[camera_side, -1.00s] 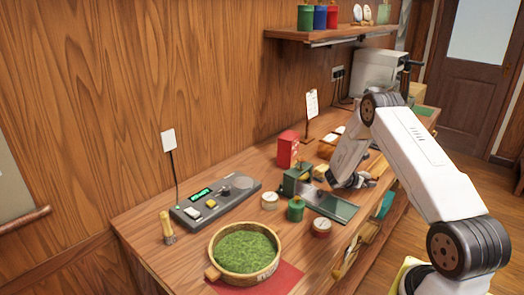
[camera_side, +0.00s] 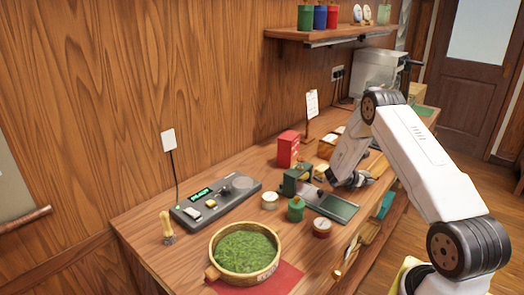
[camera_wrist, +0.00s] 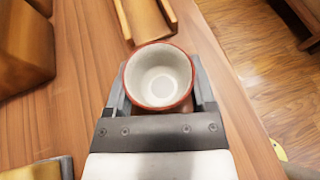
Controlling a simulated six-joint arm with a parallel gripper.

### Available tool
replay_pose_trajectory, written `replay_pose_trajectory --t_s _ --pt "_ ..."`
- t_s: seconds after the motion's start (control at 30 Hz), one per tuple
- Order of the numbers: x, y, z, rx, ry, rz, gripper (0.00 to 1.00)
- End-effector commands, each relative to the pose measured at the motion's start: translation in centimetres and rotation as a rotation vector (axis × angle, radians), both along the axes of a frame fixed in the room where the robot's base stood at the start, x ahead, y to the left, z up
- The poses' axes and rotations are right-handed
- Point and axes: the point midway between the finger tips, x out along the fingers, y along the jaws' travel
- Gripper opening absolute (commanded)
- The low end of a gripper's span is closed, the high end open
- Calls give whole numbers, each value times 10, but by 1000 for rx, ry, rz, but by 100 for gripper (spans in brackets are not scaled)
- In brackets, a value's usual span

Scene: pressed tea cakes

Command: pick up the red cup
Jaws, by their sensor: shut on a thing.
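The red cup (camera_wrist: 158,74) shows in the wrist view from above, with a red rim and a pale, empty-looking inside. My gripper (camera_wrist: 160,84) has one finger on each side of the cup and is shut on it. The cup looks upright over the wooden counter; I cannot tell whether it is off the surface. In the side view my gripper (camera_side: 352,181) is low over the counter's right part, beyond the green-grey tray, and the cup is not clearly visible there.
A green-grey tray (camera_side: 338,209), a green canister (camera_side: 296,212) and a red box (camera_side: 287,149) stand near my gripper. A bowl of green leaves (camera_side: 246,252) and a scale (camera_side: 190,214) are at the left. The counter's front edge is close to the cup.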

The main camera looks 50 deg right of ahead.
Motion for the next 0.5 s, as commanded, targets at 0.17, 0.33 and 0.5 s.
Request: replay_pose_trajectory --t_s 0.17,0.33,0.5 --pt "0 0 14 -1 -2 -1 14" --pt "-3 4 32 0 0 0 14" --pt "-14 15 51 -1 -1 1 14"
